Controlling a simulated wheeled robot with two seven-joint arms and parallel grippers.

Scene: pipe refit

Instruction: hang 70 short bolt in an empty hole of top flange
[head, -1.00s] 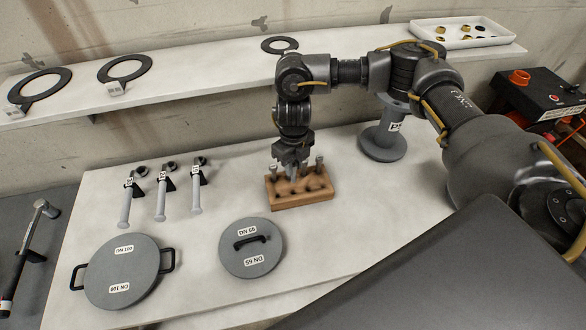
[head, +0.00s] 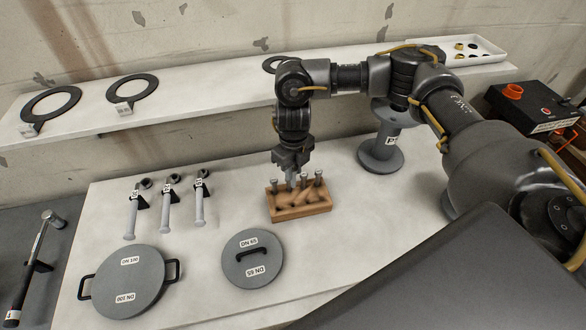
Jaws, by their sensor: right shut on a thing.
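A wooden block (head: 302,211) with several grey short bolts (head: 318,176) standing in it is on the white table. My right gripper (head: 291,180) points down over the block's back-left part and is shut on one short bolt, which is mostly hidden by the fingers. I cannot tell whether that bolt is clear of the block. A grey spool stands right of the block; its top flange (head: 380,112) is partly hidden behind my right arm, and its holes are not readable. My left gripper is not in view.
Two round grey lids (head: 131,297) (head: 251,272) lie at the table's front. Several grey handled tools (head: 167,206) lie at the left. A wall shelf (head: 206,94) behind carries ring gaskets (head: 51,104) and a white tray (head: 480,58). Bare table lies between lids and block.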

